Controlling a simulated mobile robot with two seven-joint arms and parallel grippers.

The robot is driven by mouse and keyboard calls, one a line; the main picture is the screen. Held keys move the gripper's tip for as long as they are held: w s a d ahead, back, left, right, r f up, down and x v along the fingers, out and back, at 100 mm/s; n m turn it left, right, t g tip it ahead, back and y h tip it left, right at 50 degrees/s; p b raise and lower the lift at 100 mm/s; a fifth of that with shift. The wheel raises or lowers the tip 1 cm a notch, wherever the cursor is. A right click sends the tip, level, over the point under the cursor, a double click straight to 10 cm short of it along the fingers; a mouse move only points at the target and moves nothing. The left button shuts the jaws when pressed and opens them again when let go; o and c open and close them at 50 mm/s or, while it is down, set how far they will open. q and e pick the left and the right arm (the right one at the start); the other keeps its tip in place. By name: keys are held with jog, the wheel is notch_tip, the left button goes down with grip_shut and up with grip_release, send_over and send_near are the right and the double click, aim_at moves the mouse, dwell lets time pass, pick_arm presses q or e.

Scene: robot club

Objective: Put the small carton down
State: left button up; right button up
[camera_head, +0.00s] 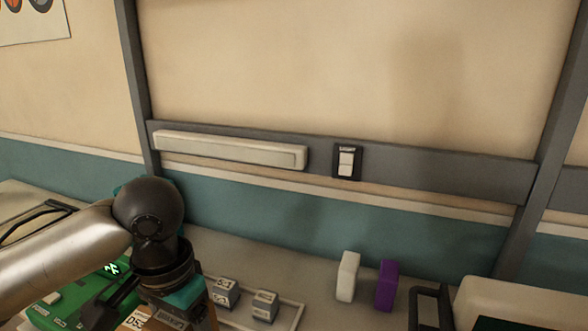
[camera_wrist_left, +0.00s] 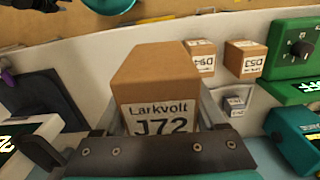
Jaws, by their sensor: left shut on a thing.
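In the head view my left gripper (camera_head: 175,290) points down over the bench at the lower left. There the arm and the frame edge hide most of the carton. I cannot tell whether its underside touches the bench. My right gripper is not in view.
Two brown cartons (camera_wrist_left: 200,57) (camera_wrist_left: 245,57) and a small grey box (camera_wrist_left: 236,104) stand near the held carton. A green instrument (camera_wrist_left: 295,65) is beside them.

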pick_arm(q)
jog(key=n, duration=0.4)
jog(key=shift+s+a+r+n, duration=0.1)
jog(key=shift+s+a+n, duration=0.15)
jog(key=shift+s+n, duration=0.05)
